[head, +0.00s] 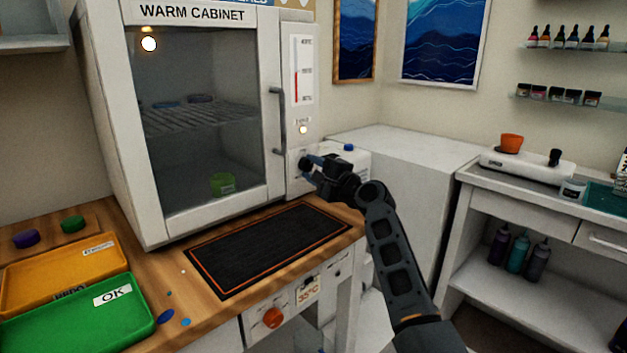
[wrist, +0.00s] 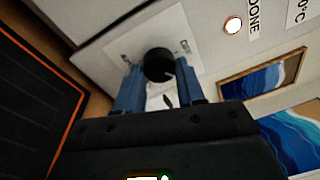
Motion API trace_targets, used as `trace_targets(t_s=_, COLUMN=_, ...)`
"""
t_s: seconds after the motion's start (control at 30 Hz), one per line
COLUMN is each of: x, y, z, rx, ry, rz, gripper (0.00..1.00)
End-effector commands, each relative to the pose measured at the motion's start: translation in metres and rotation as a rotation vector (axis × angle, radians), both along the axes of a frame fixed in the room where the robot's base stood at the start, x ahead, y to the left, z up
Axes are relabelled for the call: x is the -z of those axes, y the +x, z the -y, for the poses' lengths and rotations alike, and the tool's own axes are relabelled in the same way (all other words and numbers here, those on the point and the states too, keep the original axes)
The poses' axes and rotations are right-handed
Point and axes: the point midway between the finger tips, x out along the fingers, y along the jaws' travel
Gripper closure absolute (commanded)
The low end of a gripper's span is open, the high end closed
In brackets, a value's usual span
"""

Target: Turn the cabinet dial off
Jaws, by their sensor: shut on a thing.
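The warm cabinet (head: 118,120) stands on the wooden bench with its glass door shut. Its black dial (wrist: 158,65) sits on a white plate on the front panel, seen in the wrist view. In the head view the dial (head: 304,163) is at the panel's lower part, partly covered by my gripper. My gripper (head: 309,162) reaches it from the right. In the wrist view the blue fingers (wrist: 160,78) are on either side of the dial, shut on it. The labels beside the dial are too small to read surely. A lamp (head: 148,44) inside the cabinet glows.
A black mat (head: 268,248) with an orange border lies on the bench before the cabinet. An orange tray (head: 62,275) and a green tray (head: 85,318) are at left. A lit "DONE" lamp (wrist: 233,25) is above the dial. The door handle (head: 278,120) stands close left of my gripper.

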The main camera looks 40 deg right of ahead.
Motion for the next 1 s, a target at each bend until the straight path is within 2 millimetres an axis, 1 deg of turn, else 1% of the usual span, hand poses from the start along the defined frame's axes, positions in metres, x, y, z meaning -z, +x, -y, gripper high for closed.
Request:
trace_targets(t_s=0.03, x=0.0074, y=0.0002, z=0.0001, rx=0.000, ry=-0.046, rz=0.002, gripper=0.92)
trace_targets(t_s=0.6, x=0.0065, y=0.0002, z=0.0010, rx=0.000, ry=-0.578, rz=0.020, gripper=0.92)
trace_targets(t_s=0.8, x=0.0050, y=0.0000, z=0.0019, rx=0.000, ry=-0.725, rz=0.024, gripper=0.92)
trace_targets(t_s=1.0, x=0.0030, y=0.0003, z=0.0015, rx=0.000, ry=-0.826, rz=0.027, gripper=0.92)
